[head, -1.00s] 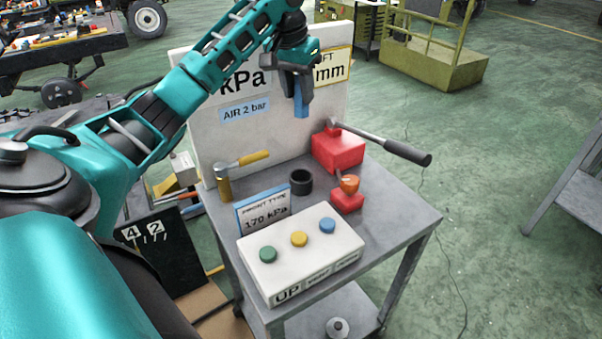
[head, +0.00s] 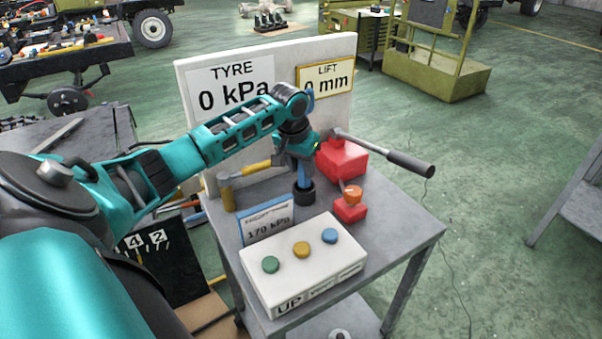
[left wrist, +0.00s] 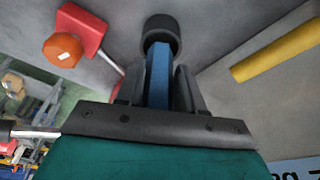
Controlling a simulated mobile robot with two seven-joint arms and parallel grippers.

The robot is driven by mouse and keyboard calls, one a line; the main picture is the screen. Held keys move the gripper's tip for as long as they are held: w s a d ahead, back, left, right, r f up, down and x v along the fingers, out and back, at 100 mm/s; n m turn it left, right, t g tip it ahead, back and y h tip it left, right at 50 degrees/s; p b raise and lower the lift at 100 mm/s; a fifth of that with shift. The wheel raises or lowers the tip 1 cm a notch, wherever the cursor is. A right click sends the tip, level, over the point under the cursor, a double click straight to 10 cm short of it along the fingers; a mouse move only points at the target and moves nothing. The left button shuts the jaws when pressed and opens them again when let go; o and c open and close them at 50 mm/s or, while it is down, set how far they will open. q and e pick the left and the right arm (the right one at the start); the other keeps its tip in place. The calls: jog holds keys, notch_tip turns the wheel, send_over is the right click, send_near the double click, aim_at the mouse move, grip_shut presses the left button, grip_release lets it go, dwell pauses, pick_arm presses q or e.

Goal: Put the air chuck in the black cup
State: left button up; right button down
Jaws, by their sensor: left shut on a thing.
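My left gripper (head: 300,166) points down over the cart top and is shut on the blue air chuck (head: 304,179). The black cup (head: 304,194) stands on the cart top right under the chuck. In the left wrist view the blue chuck (left wrist: 158,78) sits between the dark fingers (left wrist: 158,92), and its far end meets the mouth of the black cup (left wrist: 161,28). The chuck's lower end appears to be at or just inside the rim; its depth is hidden. My right gripper is not in view.
A hammer (head: 227,192) lies left of the cup. A red block with a lever (head: 342,160) and a red box with an orange knob (head: 350,207) are right. A 170 kPa card (head: 268,222) and a button box (head: 303,262) are in front. A gauge board (head: 228,125) stands behind.

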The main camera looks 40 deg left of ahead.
aim_at(301, 175)
pick_arm(q)
jog(key=shift+f, duration=1.25)
jog(key=shift+f, duration=0.6)
jog(key=o, duration=1.2)
jog(key=shift+c, duration=0.2)
jog(key=shift+r, duration=0.1)
jog(key=shift+r, duration=0.25)
jog(key=v, duration=1.2)
jog(key=shift+r, duration=0.35)
